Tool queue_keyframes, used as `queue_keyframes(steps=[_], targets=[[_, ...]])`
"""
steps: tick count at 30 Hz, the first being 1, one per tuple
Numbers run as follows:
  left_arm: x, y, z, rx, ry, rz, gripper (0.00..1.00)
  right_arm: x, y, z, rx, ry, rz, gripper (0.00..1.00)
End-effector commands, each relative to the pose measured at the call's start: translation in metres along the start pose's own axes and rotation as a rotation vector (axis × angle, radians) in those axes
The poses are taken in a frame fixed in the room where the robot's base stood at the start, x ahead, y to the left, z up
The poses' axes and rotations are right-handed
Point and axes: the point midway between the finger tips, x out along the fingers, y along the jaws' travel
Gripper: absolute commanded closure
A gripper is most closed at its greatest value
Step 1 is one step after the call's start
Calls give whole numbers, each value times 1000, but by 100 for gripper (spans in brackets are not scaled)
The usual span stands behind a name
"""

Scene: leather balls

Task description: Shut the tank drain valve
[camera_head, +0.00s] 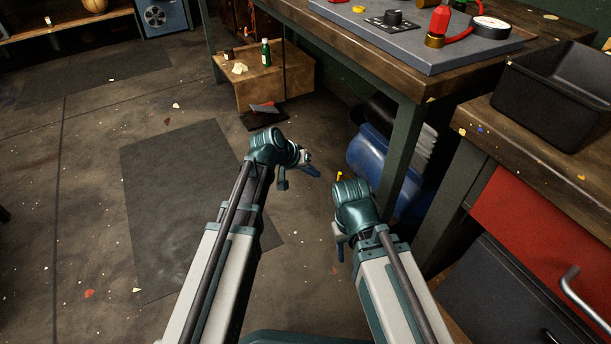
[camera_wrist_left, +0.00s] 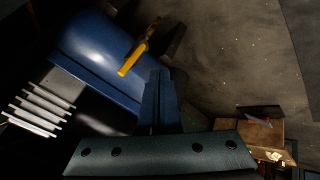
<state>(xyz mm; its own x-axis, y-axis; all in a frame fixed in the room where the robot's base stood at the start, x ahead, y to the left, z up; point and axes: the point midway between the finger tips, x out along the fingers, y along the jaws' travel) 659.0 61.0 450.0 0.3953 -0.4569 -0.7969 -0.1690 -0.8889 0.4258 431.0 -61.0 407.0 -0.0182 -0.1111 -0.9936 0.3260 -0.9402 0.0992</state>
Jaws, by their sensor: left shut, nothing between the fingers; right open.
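The blue tank (camera_head: 368,152) lies on its side under the workbench. Its yellow valve lever (camera_head: 339,176) shows only as a small piece in the head view, between my two grippers. In the left wrist view the lever (camera_wrist_left: 139,50) shows whole, slanting across the near end of the tank (camera_wrist_left: 95,45). My left gripper (camera_head: 316,172) is shut and empty, a little left of the lever. In the left wrist view its fingers (camera_wrist_left: 157,88) point toward the lever, with no clear contact. My right gripper (camera_head: 338,243) is low beside the tank, apart from the lever; its fingers are partly hidden.
A red-fronted cabinet (camera_head: 535,225) is at the right. A wooden box (camera_head: 262,80) with a green bottle (camera_head: 266,52) stands ahead. A dark mat (camera_head: 180,200) lies on the open floor at left.

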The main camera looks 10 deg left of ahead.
Motion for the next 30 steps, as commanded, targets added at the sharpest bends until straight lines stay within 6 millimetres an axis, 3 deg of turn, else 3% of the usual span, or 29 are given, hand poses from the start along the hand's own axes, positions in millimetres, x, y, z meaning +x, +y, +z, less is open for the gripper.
queue_keyframes(steps=[1,4,6,13,30], targets=[[15,-3,1,2,0,0,100,14,-1,-1,0,1,0,50],[28,-2,1,1,0,0,100,24,-2,-2,-1,2,0,50],[28,13,0,3,-2,1,100,17,-2,-1,-1,1,0,50],[38,31,0,1,0,0,100,17,-2,-1,-1,2,0,50],[41,34,-1,6,6,-6,100,18,-2,-1,-1,1,0,50]])
